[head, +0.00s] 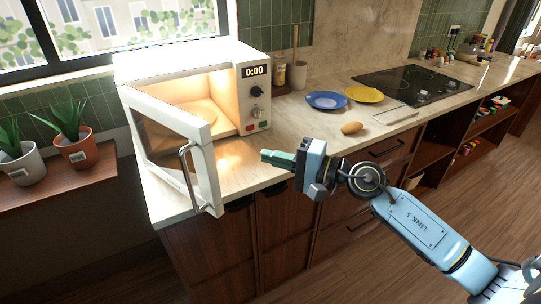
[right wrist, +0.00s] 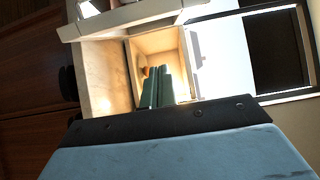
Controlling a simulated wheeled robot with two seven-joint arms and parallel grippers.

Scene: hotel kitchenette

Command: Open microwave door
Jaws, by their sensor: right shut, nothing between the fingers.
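The white microwave (head: 190,85) stands on the counter's left end, its display reading 0:00. Its door (head: 170,140) is swung wide open toward the front left, with a metal handle (head: 188,175) on its outer face. The lit cavity (head: 205,105) shows and looks empty apart from a turntable. My right gripper (head: 270,157) is shut and empty, in front of the microwave and to the right of the door, apart from the handle. In the right wrist view its green fingers (right wrist: 158,90) lie together before the lit cavity (right wrist: 160,60). My left gripper is not in view.
A blue plate (head: 326,100), a yellow plate (head: 364,93) and a brown potato-like item (head: 351,128) lie on the counter right of the microwave. A black cooktop (head: 412,88) is farther right. Two potted plants (head: 75,145) stand on a low ledge at left.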

